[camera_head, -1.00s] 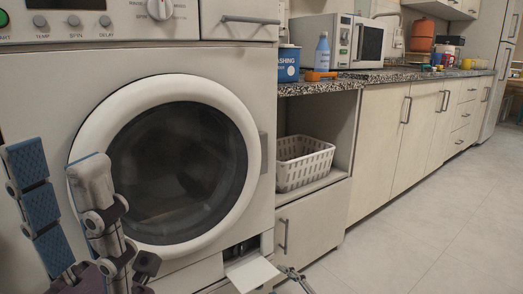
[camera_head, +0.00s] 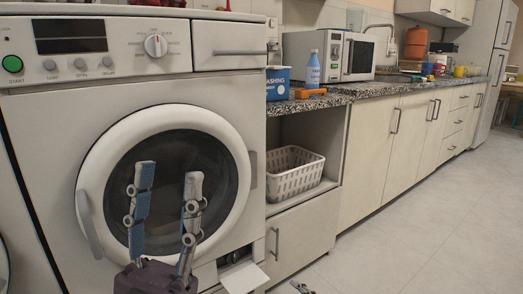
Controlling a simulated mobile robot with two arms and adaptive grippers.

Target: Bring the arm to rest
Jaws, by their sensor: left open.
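My left gripper (camera_head: 167,190) is at the lower left of the head view, in front of the washing machine's round door (camera_head: 170,112). Its two fingers point up and stand wide apart, with nothing between them. The fingers overlap the dark door glass in the picture; the exact gap to it is hard to judge. The washing machine door looks shut. Of my right gripper, only a small grey piece at the bottom edge might belong to it, and I cannot tell what it is.
A small flap (camera_head: 243,277) stands open at the washer's lower right. A white laundry basket (camera_head: 291,180) sits in the open shelf. A blue washing box (camera_head: 277,83), a blue bottle (camera_head: 312,71) and a microwave (camera_head: 357,58) stand on the counter (camera_head: 338,97). The floor (camera_head: 430,235) at right is clear.

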